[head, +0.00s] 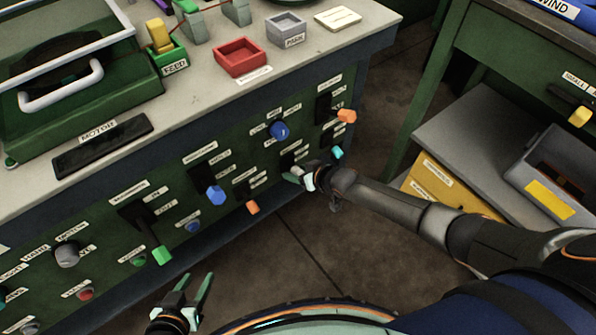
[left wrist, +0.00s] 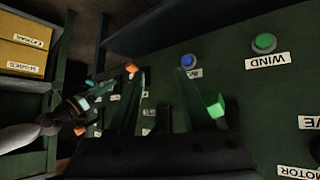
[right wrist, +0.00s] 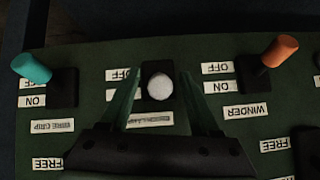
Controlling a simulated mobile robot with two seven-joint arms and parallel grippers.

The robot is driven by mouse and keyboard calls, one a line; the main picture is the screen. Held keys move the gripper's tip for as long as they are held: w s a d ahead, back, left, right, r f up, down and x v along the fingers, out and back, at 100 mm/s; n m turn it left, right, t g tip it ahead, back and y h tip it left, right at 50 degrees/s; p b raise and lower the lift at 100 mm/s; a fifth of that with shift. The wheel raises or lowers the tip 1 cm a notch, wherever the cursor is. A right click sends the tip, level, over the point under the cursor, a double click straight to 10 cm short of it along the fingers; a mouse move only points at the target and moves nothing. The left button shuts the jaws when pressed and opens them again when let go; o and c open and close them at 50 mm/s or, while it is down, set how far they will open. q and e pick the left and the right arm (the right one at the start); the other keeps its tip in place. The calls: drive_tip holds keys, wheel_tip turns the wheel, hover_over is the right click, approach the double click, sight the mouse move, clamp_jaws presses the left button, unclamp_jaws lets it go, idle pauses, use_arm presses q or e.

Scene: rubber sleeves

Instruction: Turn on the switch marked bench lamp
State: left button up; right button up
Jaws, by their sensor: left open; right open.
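In the right wrist view, a toggle switch with a pale round knob (right wrist: 159,87) stands between the fingers of my open right gripper (right wrist: 155,80). ON and OFF labels sit beside it, and a strip label (right wrist: 150,119), too blurred and covered to read surely, lies by it. I cannot tell which way its lever leans. In the head view my right gripper (head: 304,177) is at the bench's front panel (head: 225,170), largely hiding that switch. My left gripper (head: 192,292) is open and empty, low in front of the panel.
Beside the switch are a teal lever (right wrist: 32,67) and an orange lever (right wrist: 281,50) labelled WINDER. The panel carries several other levers, buttons and a blue knob (head: 279,131). A red tray (head: 239,57) sits on the bench top. A grey bin (head: 548,170) stands at right.

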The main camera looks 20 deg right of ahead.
drive_tip(key=shift+s+r, duration=0.15)
drive_tip(key=shift+s, duration=0.05)
drive_tip(key=p+v, duration=0.5)
drive_tip(key=v, duration=0.7)
drive_tip(key=shift+p, duration=0.4)
drive_tip(key=shift+d, duration=0.1)
